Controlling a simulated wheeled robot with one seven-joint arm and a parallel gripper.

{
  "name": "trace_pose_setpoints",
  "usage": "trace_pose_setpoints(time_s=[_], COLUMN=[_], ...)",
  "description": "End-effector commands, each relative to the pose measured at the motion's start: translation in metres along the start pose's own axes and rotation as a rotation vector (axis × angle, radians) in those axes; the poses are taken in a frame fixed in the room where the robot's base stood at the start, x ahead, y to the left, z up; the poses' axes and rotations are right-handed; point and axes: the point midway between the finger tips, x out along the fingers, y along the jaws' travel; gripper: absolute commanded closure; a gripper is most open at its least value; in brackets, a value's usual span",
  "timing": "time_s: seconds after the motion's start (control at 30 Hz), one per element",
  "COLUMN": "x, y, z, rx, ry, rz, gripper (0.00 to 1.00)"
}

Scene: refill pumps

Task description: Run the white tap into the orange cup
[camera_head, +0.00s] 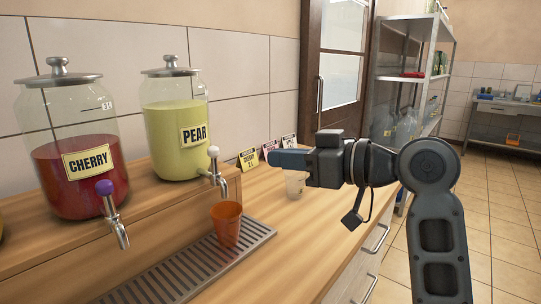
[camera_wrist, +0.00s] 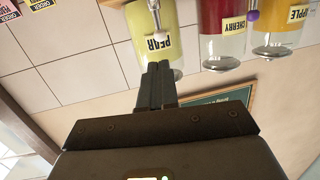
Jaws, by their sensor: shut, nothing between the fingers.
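The white tap (camera_head: 214,160) is on the front of the PEAR jar (camera_head: 174,132), which holds pale yellow-green liquid. Its white knob is on top and its metal spout points down. The orange cup (camera_head: 226,222) stands upright on the drip tray (camera_head: 160,277), below the spout. I cannot see into the cup, and no stream shows. My gripper (camera_head: 275,160) is shut and empty, to the right of the white tap and apart from it in the head view.
The CHERRY jar (camera_head: 75,150) with a purple tap (camera_head: 106,188) stands to the left. An APPLE jar (camera_wrist: 280,25) shows in the wrist view. A clear cup (camera_head: 295,184) stands beneath my gripper. Small cards (camera_head: 270,148) stand behind.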

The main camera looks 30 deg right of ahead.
Motion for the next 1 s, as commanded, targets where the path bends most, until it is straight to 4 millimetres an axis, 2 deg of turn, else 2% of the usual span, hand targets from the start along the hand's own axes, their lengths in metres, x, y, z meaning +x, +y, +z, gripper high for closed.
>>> trace_pose_setpoints(time_s=[0.4,0.6,0.8,1.0], x=[0.081,0.109,0.121,0.122], y=[-0.001,-0.001,0.0,0.0], z=[-0.002,-0.001,-0.001,0.0], rx=[-0.001,0.0,-0.001,-0.001], ry=[-0.001,-0.001,0.0,0.0], rz=[-0.003,-0.002,0.001,0.002], gripper=[1.0,1.0,1.0,1.0])
